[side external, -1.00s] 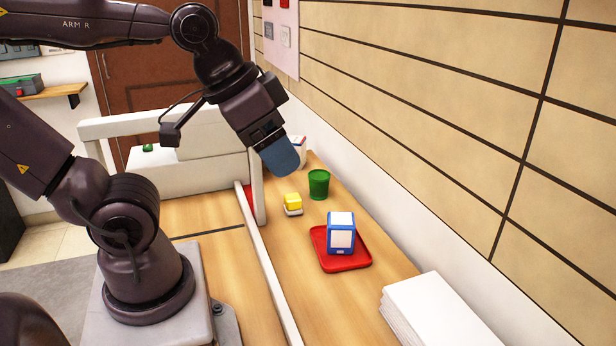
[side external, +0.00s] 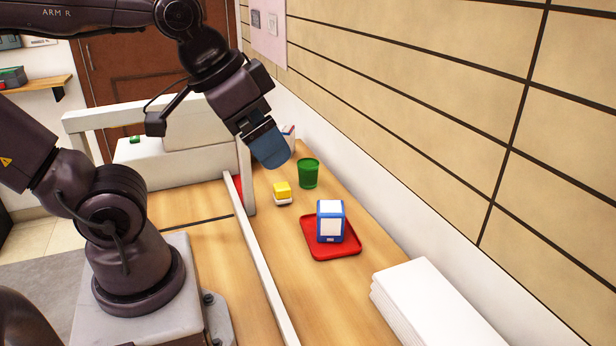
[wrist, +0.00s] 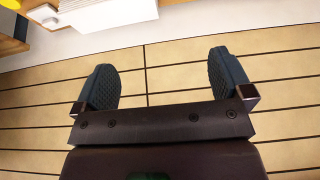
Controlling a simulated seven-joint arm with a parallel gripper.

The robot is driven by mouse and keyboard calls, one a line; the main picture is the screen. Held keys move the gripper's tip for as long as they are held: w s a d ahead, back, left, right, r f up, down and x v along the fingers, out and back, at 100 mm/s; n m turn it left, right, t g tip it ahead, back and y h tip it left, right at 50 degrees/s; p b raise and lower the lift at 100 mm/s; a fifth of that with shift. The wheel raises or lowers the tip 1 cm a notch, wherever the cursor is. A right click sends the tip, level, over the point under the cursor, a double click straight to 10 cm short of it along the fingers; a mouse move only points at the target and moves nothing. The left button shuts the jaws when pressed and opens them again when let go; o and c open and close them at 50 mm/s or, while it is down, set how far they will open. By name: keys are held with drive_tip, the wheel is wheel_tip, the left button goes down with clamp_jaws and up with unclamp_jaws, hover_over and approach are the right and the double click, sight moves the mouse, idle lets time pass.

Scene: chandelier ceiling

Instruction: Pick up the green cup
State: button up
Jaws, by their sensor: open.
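The green cup (side external: 308,174) stands upright on the wooden counter near the wall in the side external view. My gripper (side external: 272,152) is above the counter, up and to the left of the cup in that view, and apart from it. In the wrist view my gripper (wrist: 165,82) shows two blue, textured fingers spread wide with nothing between them. The wrist view faces the tan panelled wall, and I cannot make out the cup there.
A yellow and white block (side external: 282,193) sits left of the cup. A red tray (side external: 345,249) holds a blue and white box (side external: 330,222). A white stack (side external: 432,305) lies at the front right. A white rail (side external: 262,265) runs along the counter's left side. The tan wall (side external: 430,90) is close behind.

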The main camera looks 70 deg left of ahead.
sight(307, 164)
drive_tip(key=w+a+f+n, duration=0.4)
drive_tip(key=w+a+f, duration=0.3)
drive_tip(key=w, duration=0.4)
drive_tip(key=w+a+f+n, duration=0.4)
drive_tip(key=w+a+f, duration=0.3)
drive_tip(key=w, duration=0.4)
drive_tip(key=w+a+f+n+y, duration=0.2)
drive_tip(key=a+f+n+y, duration=0.15)
drive_tip(key=a, duration=0.35)
drive_tip(key=w+a+f+n+y, duration=0.1)
drive_tip(key=a+f+n+y, duration=0.2)
drive_tip(key=a, duration=0.4)
drive_tip(key=s+a+r+n+g+y, duration=0.1)
drive_tip(key=s+a+n+g+y, duration=0.15)
drive_tip(key=a+y, duration=0.45)
drive_tip(key=shift+m+g+h, duration=0.35)
drive_tip(key=shift+m+h, duration=0.25)
drive_tip(key=shift+h, duration=0.15)
drive_tip(key=shift+w+a+f, duration=0.15)
drive_tip(key=shift+a+f, duration=1)
drive_tip(key=shift+f, duration=0.65)
drive_tip(key=shift+w+a+f, duration=0.2)
drive_tip(key=shift+a+f, duration=0.95)
drive_tip(key=shift+f, duration=0.7)
drive_tip(key=shift+w+a+f, duration=0.15)
drive_tip(key=shift+a+f, duration=1)
drive_tip(key=shift+f, duration=0.65)
